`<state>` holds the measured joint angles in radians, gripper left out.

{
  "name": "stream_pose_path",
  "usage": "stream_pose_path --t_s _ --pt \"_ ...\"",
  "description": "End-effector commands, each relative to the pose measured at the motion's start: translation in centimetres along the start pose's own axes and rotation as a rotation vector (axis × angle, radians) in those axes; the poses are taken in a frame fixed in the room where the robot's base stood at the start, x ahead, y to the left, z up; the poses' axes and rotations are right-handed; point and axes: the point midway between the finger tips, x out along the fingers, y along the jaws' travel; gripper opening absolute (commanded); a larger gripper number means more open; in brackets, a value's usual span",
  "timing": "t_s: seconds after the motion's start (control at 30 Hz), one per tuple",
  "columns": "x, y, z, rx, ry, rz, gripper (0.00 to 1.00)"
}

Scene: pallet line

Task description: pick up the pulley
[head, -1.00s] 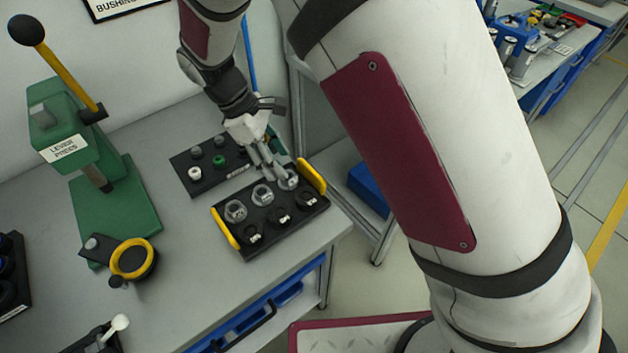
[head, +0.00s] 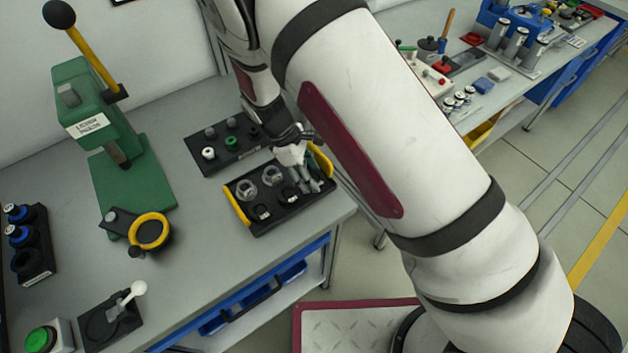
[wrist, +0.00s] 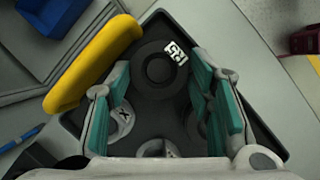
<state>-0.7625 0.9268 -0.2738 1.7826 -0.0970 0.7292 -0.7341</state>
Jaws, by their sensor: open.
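A black tray (head: 268,228) with yellow end handles stands on the bench and holds several round grey and black parts. In the wrist view a black round part with a raised hub (wrist: 158,68), seemingly the pulley, lies near the tray's handle end beside a white label. My gripper (head: 306,184) is over the tray's right end in the head view and hides the parts there. In the wrist view my gripper (wrist: 158,85) is open, its teal-padded fingers on either side of the black part, with no clear contact. Grey parts (wrist: 122,118) lie nearer the gripper's base, partly covered by the fingers.
The tray's yellow handle (wrist: 92,62) is close to one finger. A second black tray (head: 222,158) with small parts stands behind. A green lever press (head: 125,165) stands at left. Bare bench lies left of the tray.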

Motion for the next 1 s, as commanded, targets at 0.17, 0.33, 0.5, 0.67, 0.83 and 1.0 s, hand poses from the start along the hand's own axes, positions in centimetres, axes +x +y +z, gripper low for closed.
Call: stream_pose_path --t_s 0.17,0.33,0.5,0.67,0.83,1.0 --pt "1.06 0.04 0.00 0.002 0.001 0.000 0.47" --pt "1.07 0.07 -0.03 0.002 0.001 0.001 0.47" --pt "1.05 0.06 -0.04 0.001 0.001 0.001 0.13" --pt "1.03 0.07 -0.03 0.001 0.001 0.001 0.10" --pt "0.93 0.08 -0.01 0.001 0.002 0.001 0.10" --pt "0.15 0.17 0.25 0.001 0.004 0.002 0.10"
